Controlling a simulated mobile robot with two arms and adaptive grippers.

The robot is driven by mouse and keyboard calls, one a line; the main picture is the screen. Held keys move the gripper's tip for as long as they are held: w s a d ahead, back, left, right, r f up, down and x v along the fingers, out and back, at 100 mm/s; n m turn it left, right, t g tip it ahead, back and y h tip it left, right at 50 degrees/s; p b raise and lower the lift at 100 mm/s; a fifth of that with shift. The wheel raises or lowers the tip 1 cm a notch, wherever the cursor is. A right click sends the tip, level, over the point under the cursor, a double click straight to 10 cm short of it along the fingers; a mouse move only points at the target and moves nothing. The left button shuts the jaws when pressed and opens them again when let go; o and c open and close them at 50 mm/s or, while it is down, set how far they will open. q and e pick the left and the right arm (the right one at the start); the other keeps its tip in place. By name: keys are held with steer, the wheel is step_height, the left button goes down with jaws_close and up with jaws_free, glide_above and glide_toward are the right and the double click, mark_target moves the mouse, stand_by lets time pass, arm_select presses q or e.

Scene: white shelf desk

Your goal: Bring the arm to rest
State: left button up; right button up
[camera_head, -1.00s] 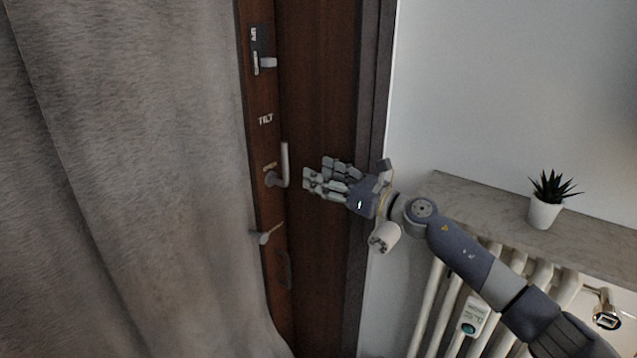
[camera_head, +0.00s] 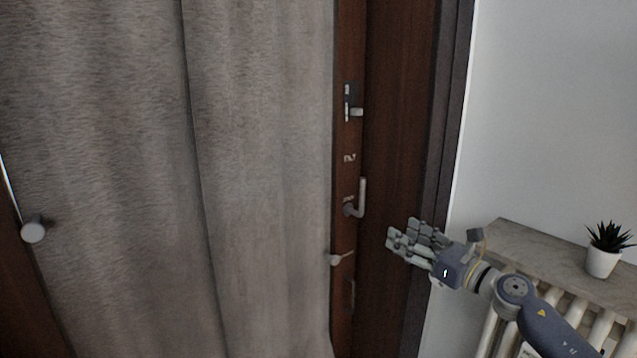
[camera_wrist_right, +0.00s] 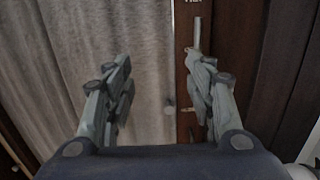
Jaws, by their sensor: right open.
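My right gripper (camera_head: 411,243) is in the head view, on an arm that comes in from the lower right. It is in front of the dark wooden door frame, to the right of and below the upright door handle (camera_head: 358,199), with a visible gap in the picture. In the right wrist view my right gripper (camera_wrist_right: 160,95) shows its two fingers spread apart with nothing between them. Beyond them are the curtain and a strip of door with the handle (camera_wrist_right: 196,35). My left gripper does not show.
A grey curtain (camera_head: 262,180) covers the left and middle. A small lever (camera_head: 341,259) sits below the handle and a latch (camera_head: 353,110) above it. A marble shelf (camera_head: 545,262) with a potted plant (camera_head: 602,258) is at the right, above a white radiator (camera_head: 500,335).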

steer(key=s+d+f+m+g+h, duration=0.1)
steer(key=s+f+m+h, duration=0.6)
steer(key=s+f+m, duration=0.65)
steer(key=s+d+f+m+g+h, duration=0.15)
steer(key=s+f+m+h, duration=0.7)
steer(key=m, duration=1.05)
steer(key=s+a+f+m+g+y, duration=0.15)
steer(key=s+f+m+g, duration=0.35)
steer(key=s, duration=0.8)
steer(key=s+f+m+g+y, duration=0.35)
steer(key=s+f, duration=0.25)
steer(key=s, duration=0.6)
step_height(320, 180, down, 25)
steer(key=s+g, duration=0.1)
steer(key=g, duration=0.1)
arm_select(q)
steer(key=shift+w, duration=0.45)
arm_select(e)
steer(key=s+d+f+h, duration=0.1)
steer(key=s+d+f, duration=0.1)
steer(key=s+f, duration=1.5)
steer(key=shift+s+d+f+g, duration=0.2)
steer(key=shift+s+d+g, duration=0.1)
steer(key=shift+g, duration=0.1)
